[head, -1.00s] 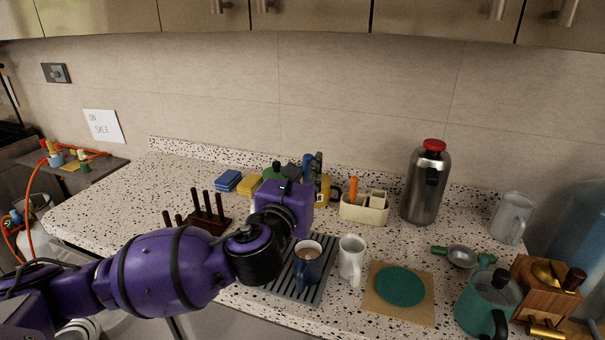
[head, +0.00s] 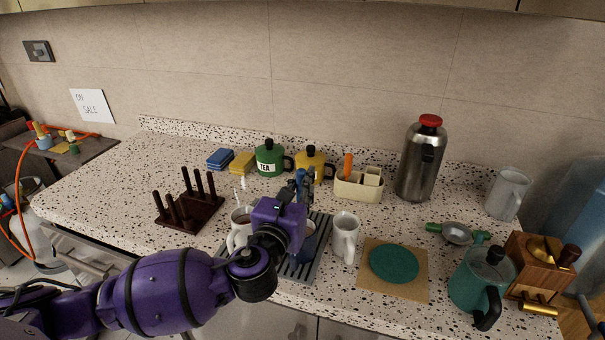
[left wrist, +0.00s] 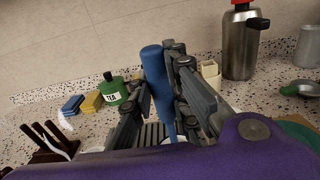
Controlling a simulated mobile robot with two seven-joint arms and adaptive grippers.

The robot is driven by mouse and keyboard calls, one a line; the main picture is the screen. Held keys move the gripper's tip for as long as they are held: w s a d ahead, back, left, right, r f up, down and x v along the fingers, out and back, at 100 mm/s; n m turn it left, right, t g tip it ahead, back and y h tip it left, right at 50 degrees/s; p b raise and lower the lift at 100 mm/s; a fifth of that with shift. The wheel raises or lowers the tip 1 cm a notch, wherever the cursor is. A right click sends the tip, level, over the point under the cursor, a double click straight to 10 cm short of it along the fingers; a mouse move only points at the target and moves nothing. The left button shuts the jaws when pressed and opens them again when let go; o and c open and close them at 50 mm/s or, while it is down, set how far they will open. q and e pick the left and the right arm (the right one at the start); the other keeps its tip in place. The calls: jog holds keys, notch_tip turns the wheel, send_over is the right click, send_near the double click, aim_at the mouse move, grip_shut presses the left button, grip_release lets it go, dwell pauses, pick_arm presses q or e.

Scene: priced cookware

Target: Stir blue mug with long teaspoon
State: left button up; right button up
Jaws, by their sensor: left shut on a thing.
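My left gripper (head: 303,187) is over the counter at the blue mug (head: 309,240). It is shut on the blue handle of the long teaspoon (left wrist: 158,88), which stands nearly upright in the left wrist view. The spoon's lower end is hidden behind the gripper, so I cannot tell how deep it sits. The blue mug stands on a grey ribbed mat (head: 322,232), mostly covered by my purple wrist. My right gripper is not in view.
White mugs stand close on both sides, left (head: 239,238) and right (head: 345,238). A dark peg rack (head: 190,212) is further left. The green tea canister (head: 269,158), yellow canister (head: 310,160) and cream caddy (head: 357,187) stand behind. A green round mat (head: 394,264) lies right.

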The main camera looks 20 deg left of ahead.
pick_arm(q)
notch_tip(320, 180, down, 2)
jog(key=shift+f, duration=0.1)
jog(key=shift+f+b, duration=0.65)
jog(key=shift+f, duration=0.85)
